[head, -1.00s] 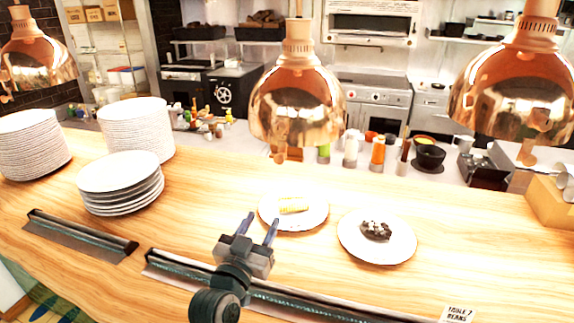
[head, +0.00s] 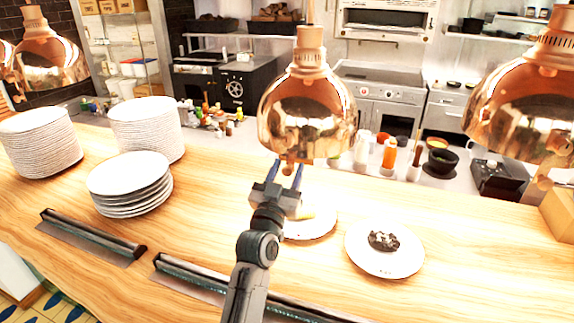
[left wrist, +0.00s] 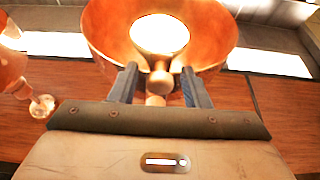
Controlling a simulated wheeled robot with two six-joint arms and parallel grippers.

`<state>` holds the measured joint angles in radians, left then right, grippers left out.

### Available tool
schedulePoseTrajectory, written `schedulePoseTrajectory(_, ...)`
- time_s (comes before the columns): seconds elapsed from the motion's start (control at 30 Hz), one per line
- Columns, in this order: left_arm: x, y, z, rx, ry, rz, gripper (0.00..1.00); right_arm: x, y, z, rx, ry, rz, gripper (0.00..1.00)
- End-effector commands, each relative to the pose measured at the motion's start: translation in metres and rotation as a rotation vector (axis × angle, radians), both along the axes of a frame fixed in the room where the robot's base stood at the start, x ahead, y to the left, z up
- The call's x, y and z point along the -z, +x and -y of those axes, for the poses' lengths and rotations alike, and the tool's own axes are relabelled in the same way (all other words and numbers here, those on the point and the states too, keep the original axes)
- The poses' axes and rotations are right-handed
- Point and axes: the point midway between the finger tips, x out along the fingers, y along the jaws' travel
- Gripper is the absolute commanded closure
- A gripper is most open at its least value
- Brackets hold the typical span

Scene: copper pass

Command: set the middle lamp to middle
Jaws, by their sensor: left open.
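The middle lamp (head: 308,108) is a copper dome hanging over the wooden counter, with a small knob (head: 290,168) below its rim. In the left wrist view the lamp (left wrist: 105,30) shows from below with its bulb lit, and the knob (left wrist: 160,84) appears between my fingers. My left gripper (head: 287,176) is open just below the lamp's rim, its fingertips near the knob on either side. I cannot tell whether they touch it. My right gripper is not in view.
Copper lamps hang at the left (head: 47,62) and right (head: 525,110). A plate with dark food (head: 384,262) and another plate (head: 322,228), partly hidden by my gripper, lie on the counter (head: 470,270). Plate stacks (head: 40,150) stand at the left.

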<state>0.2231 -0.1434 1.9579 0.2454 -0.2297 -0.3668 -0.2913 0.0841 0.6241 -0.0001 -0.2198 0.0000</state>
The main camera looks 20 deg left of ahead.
Motion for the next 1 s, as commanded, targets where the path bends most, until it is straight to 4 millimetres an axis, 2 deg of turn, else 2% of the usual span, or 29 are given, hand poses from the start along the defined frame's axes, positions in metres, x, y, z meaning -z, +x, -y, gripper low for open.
schedulePoseTrajectory(0.27, 0.0, 0.002, 0.0, 0.0, 0.001, 0.0, 0.57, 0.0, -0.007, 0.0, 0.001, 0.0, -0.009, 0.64)
schedulePoseTrajectory(0.5, 0.0, 0.001, 0.0, 0.0, 0.001, 0.0, 1.0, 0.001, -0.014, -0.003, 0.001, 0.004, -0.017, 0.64)
schedulePoseTrajectory(0.67, -0.001, 0.001, 0.0, 0.0, 0.001, 0.0, 1.0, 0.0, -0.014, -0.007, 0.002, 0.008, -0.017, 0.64)
schedulePoseTrajectory(0.77, -0.008, 0.001, 0.0, 0.0, 0.001, 0.001, 1.0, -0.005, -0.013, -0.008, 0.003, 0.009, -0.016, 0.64)
schedulePoseTrajectory(0.87, -0.023, 0.001, 0.0, -0.001, 0.002, 0.003, 1.0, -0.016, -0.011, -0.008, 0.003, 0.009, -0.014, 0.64)
schedulePoseTrajectory(1.0, -0.053, 0.001, 0.0, -0.001, 0.0, 0.007, 1.0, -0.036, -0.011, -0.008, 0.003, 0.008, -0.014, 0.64)
